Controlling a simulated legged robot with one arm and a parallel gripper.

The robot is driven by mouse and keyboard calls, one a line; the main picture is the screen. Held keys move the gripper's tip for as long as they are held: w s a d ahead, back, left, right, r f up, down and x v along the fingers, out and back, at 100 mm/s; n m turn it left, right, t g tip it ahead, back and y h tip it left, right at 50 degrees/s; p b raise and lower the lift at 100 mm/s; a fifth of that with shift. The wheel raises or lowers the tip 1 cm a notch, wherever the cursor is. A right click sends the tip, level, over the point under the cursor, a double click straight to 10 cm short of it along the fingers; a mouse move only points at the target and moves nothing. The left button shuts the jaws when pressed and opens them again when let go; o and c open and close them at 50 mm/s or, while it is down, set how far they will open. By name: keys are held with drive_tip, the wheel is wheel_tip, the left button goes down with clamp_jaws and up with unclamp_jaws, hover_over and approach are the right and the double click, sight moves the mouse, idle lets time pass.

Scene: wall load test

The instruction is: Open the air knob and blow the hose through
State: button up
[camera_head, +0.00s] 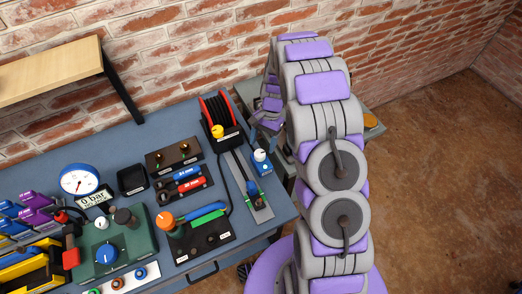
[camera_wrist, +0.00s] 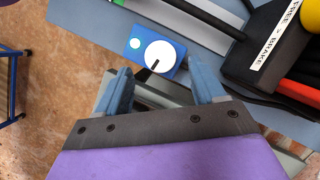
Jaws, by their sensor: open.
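A blue box (camera_wrist: 139,47) with a white round knob (camera_wrist: 160,55) and a pale green light sits at the bench edge. The knob has a dark pointer mark. It may be the air knob; no label on it is readable. The box also shows in the head view (camera_head: 262,168). My gripper (camera_wrist: 164,84) is open and empty, its blue fingers apart just short of the knob, not visibly touching it. In the head view my arm hides most of the gripper. A red reel with black windings (camera_head: 214,111), possibly the hose, stands behind the box.
A grey rail (camera_head: 246,186) runs beside the box. A green panel with a blue knob (camera_head: 107,254), a round gauge (camera_head: 80,181), a tool tray (camera_head: 183,184) and a black panel (camera_head: 205,240) crowd the bench. A wooden shelf (camera_head: 50,72) overhangs the back left. Open floor lies right.

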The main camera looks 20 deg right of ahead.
sight(260, 152)
drive_tip(key=shift+x, duration=2)
drive_tip(key=shift+w+a, duration=0.1)
drive_tip(key=shift+c, duration=0.2)
drive_tip(key=shift+r, duration=0.1)
drive_tip(key=c, duration=1)
drive_tip(key=shift+n, duration=0.8)
drive_tip(key=o, duration=1)
drive_tip(key=shift+o, duration=0.2)
drive_tip(key=shift+h, duration=0.3)
drive_tip(key=p+v, duration=0.2)
drive_tip(key=v, duration=1.5)
drive_tip(key=shift+w+p, duration=0.3)
drive_tip(key=shift+p, duration=0.1)
